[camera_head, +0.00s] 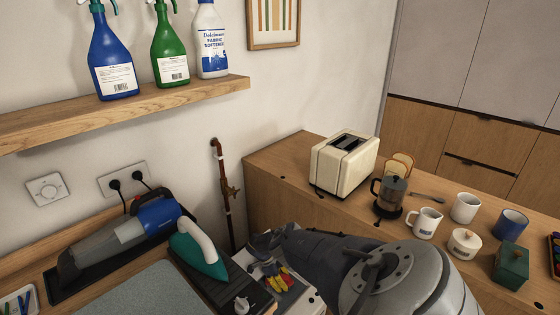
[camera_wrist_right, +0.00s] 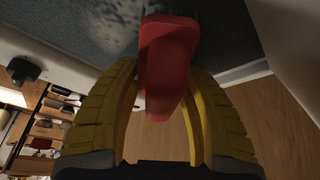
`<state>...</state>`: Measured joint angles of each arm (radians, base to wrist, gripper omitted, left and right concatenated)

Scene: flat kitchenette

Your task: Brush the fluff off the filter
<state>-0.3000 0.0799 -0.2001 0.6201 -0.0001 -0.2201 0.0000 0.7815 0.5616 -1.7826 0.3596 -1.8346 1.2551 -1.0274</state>
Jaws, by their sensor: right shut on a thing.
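My right gripper (camera_head: 282,277) is low in the middle of the head view, above the near edge of the left counter. In the right wrist view its yellow fingers (camera_wrist_right: 165,95) are shut on a red handle-like piece (camera_wrist_right: 168,60). The far end of this red piece lies over a dark grey surface (camera_wrist_right: 80,38); I cannot tell whether it touches. A paler mottled patch (camera_wrist_right: 120,18) shows on that surface; I cannot tell whether it is fluff. I cannot pick out the filter for certain in either view. My left gripper is not in view.
A blue handheld vacuum (camera_head: 150,222) and a teal object with a white handle (camera_head: 190,252) lie beside a grey mat (camera_head: 150,292). The right counter holds a toaster (camera_head: 330,165), a coffee press (camera_head: 391,192) and mugs. Spray bottles (camera_head: 170,48) stand on the shelf (camera_head: 125,112).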

